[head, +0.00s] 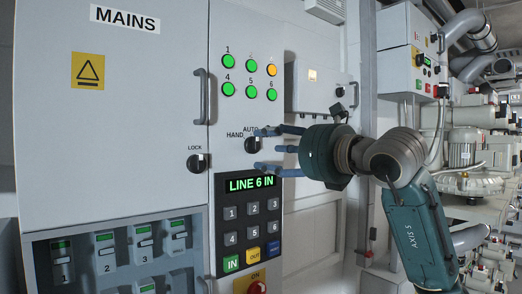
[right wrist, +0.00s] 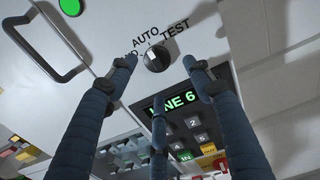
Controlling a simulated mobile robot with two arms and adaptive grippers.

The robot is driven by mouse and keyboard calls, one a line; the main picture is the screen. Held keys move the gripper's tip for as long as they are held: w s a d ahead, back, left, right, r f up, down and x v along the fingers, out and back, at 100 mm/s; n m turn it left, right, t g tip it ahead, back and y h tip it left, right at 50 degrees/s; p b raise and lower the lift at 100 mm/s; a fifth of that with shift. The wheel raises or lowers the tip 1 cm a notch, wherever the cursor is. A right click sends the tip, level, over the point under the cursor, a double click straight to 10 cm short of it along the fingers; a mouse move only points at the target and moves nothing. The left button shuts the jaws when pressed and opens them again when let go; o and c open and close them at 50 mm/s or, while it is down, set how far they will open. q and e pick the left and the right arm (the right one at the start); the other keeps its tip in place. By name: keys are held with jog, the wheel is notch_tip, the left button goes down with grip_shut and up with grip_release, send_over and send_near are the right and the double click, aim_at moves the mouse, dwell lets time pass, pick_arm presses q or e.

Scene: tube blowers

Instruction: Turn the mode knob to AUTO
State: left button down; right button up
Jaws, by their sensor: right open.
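The mode knob (head: 252,145) is a round black knob on the grey panel, below the green lamps. Its HAND and AUTO labels show in the head view. In the right wrist view the knob (right wrist: 157,58) shows AUTO and TEST, with HAND partly hidden by a finger. A small white mark on it points roughly up towards AUTO; its exact setting is hard to tell. My right gripper (head: 267,150) is open, its blue fingers spread in front of and around the knob, with no clear contact. These fingers also show in the right wrist view (right wrist: 163,77). My left gripper is not in view.
A LOCK knob (head: 198,163) and a door handle (head: 203,97) are to the left. A grey box (head: 316,88) and pipework stand to the right.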

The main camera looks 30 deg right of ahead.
jog(key=s, duration=0.8)
jog(key=shift+d, duration=0.4)
jog(key=shift+w+f, duration=0.1)
